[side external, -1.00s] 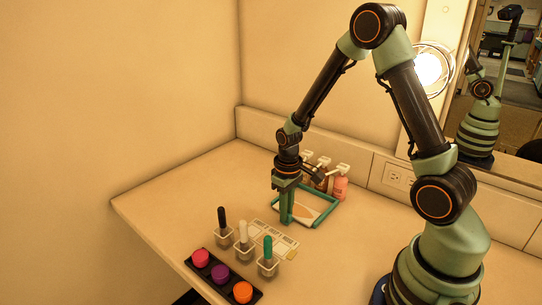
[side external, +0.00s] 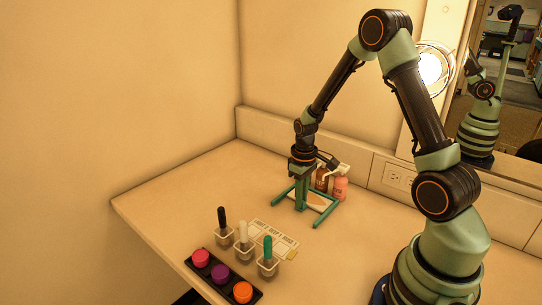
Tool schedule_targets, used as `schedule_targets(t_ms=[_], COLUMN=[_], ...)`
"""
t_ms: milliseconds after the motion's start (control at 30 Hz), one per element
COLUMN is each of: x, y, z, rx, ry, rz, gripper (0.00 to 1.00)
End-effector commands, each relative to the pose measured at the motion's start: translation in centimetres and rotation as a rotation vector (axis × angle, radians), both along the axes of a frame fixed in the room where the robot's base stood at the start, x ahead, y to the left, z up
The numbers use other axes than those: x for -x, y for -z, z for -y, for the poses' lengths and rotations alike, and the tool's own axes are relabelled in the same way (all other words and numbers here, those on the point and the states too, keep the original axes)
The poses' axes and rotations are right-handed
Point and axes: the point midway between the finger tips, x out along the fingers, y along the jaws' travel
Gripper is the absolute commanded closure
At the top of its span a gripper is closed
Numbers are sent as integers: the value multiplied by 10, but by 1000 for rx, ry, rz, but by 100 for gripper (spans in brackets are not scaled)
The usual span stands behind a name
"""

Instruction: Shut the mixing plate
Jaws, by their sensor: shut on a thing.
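The mixing plate (side external: 316,203), a pale plate with a tan patch, sits between two green side rails on the tabletop at the middle of the side view. My gripper (side external: 302,207) points straight down at its near edge, between the rails, with its fingers shut on that edge. The fingers hide the exact spot that they hold and part of the plate. The front ends of both rails stick out towards the near side.
Several bottles (side external: 340,188) stand close behind the plate. In front are a pale sectioned tray (side external: 274,237), three upright handled tools in clear cups (side external: 244,249), and a black strip with three coloured pots (side external: 220,272). The left table is clear.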

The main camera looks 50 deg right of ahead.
Motion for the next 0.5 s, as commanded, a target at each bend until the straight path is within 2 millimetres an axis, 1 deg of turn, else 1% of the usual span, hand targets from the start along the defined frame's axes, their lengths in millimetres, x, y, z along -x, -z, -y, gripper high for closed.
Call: schedule_targets(t_ms=[33,67,100,133,500], x=[0,0,-1,-1,0], y=[-1,-1,-1,-1,-3], z=[6,6,6,6,4], rx=[3,3,3,4,3], ry=[12,12,12,12,9], rz=[8,8,9,9,6], gripper=[100,79,64,52,52])
